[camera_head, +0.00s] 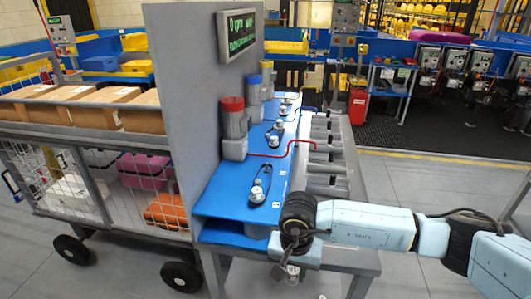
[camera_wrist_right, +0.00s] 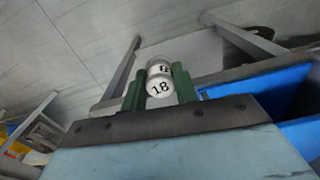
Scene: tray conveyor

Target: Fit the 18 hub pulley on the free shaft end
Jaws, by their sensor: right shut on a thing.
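The hub pulley (camera_wrist_right: 160,83) is a small silvery-white cylinder marked 18 in the right wrist view. My right gripper (camera_wrist_right: 158,88) is shut on it between two green fingers. In the head view my right gripper (camera_head: 293,266) points down at the front edge of the bench, off the blue top, and the pulley is small there. On the blue bench top (camera_head: 225,186) stand a near belt unit (camera_head: 261,186) with a black belt, a middle unit (camera_head: 275,141) and a far unit (camera_head: 284,108). I cannot tell which shaft end is free. My left gripper is not in view.
Motors with red (camera_head: 232,116), yellow and blue tops stand along the left of the bench. A grey panel with a display (camera_head: 238,34) rises beside them. A red cable (camera_head: 303,144) crosses the top to grey blocks at right. A caged cart (camera_head: 90,140) stands left.

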